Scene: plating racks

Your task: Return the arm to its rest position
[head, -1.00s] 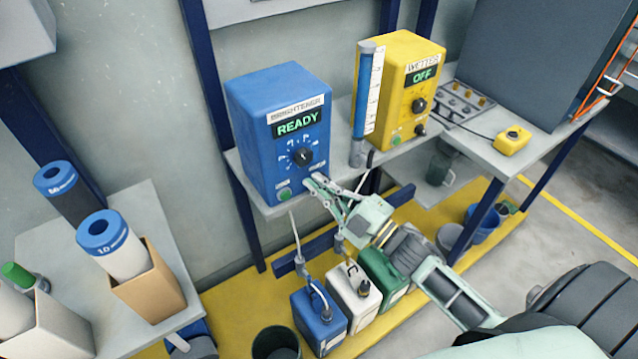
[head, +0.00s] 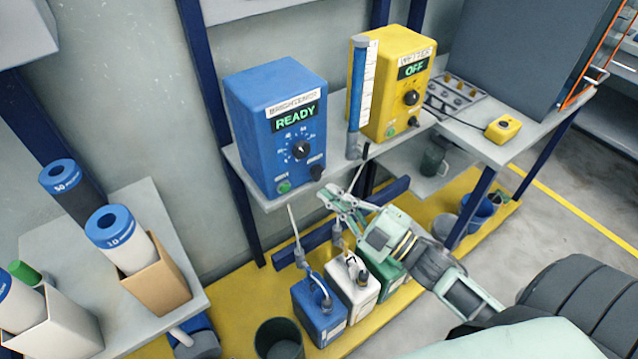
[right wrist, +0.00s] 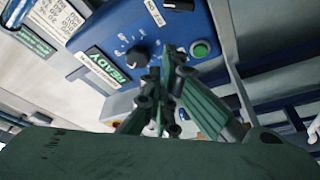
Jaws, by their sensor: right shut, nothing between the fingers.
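My right gripper (head: 330,196) is shut and empty in the head view, just in front of and below the blue brightener box (head: 262,140). It is apart from the box. The box's display reads READY, with a dial, a black knob and a green button below. In the right wrist view the closed fingers (right wrist: 168,75) point toward the blue box's panel (right wrist: 120,20), where the dial and green button show. My right arm reaches in from the lower right of the head view. My left gripper is not in view.
A yellow wetter box (head: 395,85) reading OFF stands right of the blue one on the shelf. Blue (head: 315,318), white (head: 352,298) and green jugs stand below on the yellow platform. Filter cartridges (head: 118,240) sit on the left table. A dark bucket (head: 278,342) stands at front.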

